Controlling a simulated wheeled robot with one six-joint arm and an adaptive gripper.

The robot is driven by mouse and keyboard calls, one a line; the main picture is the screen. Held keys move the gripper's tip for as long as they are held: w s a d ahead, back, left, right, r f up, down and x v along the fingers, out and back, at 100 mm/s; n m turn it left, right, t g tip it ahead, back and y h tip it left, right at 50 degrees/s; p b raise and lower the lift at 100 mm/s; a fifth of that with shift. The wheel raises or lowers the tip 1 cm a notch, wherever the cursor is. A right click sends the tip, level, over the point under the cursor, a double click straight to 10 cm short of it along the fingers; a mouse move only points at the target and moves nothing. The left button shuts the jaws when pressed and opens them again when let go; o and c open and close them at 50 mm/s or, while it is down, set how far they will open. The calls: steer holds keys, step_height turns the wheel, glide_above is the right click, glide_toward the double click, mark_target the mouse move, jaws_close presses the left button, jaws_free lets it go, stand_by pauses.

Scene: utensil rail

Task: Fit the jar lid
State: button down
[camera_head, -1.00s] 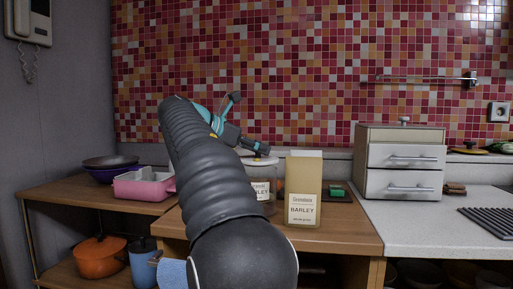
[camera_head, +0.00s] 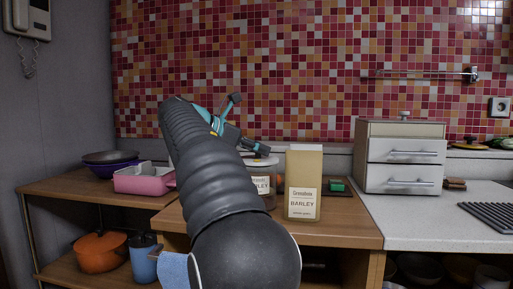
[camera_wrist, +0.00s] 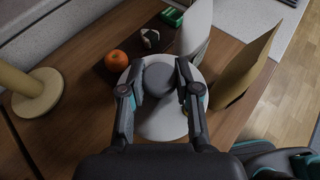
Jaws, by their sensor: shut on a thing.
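The white round lid (camera_wrist: 162,122) with a grey knob (camera_wrist: 158,78) lies below my gripper (camera_wrist: 160,88) in the wrist view. My gripper is shut on the knob, one finger on each side. In the head view my gripper (camera_head: 262,150) is above the clear jar (camera_head: 262,186), which has a barley label and stands on the wooden counter. The lid (camera_head: 262,161) shows at the jar's top. I cannot tell whether it is seated or just above the rim. The jar's left side is hidden by my arm, and the lid hides the jar in the wrist view.
A tall barley carton (camera_head: 304,182) stands close to the jar's right. An orange (camera_wrist: 116,61), garlic (camera_wrist: 150,38) and a green box (camera_wrist: 172,16) lie behind it. A wooden stand (camera_wrist: 37,92) is at left. A pink tray (camera_head: 145,180) and drawer cabinet (camera_head: 402,165) are farther off.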

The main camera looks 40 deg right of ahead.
steer(key=c, duration=0.7)
jaws_free()
steer(key=shift+c, duration=0.2)
steer(key=shift+a, duration=0.1)
steer(key=v, duration=1.2)
steer(key=shift+f, duration=0.1)
steer(key=s+a+f+m+t+y, duration=0.2)
steer(key=s+a+f+m+y, duration=0.2)
steer(key=f, duration=0.8)
steer(key=s+a+f+m+t+y, duration=0.3)
steer(key=s+a+f+m+y, duration=0.1)
steer(key=s+a+f+m, duration=0.3)
steer(key=s+a+f+m+t+y, duration=0.2)
steer(key=s+a+f+m+y, duration=0.3)
steer(key=f, duration=1.4)
steer(key=s+a, duration=0.4)
steer(key=s, duration=0.3)
